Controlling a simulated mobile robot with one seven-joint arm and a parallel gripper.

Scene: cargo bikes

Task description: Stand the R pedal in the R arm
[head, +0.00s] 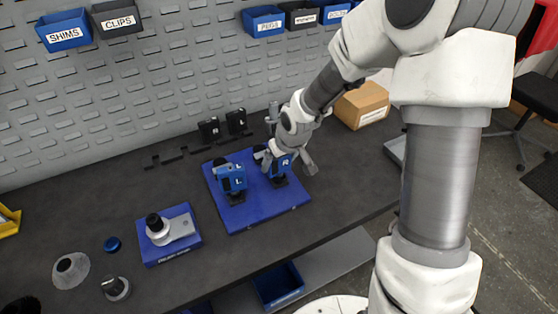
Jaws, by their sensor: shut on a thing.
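A blue board (262,217) lies on the dark bench. On its left stands a blue piece marked L (232,179), with a second L label below the first and a dark part at its upper left. To its right stands a blue piece marked R (284,167) on a dark foot, which I take for the R arm. My gripper (287,158) is right at the top of this R piece, shut on what I take for the R pedal. The gripper and wrist hide most of the held pedal. I cannot tell whether it is seated in the arm.
A cardboard box (362,104) stands at the back right. A pegboard with bins closes the rear.

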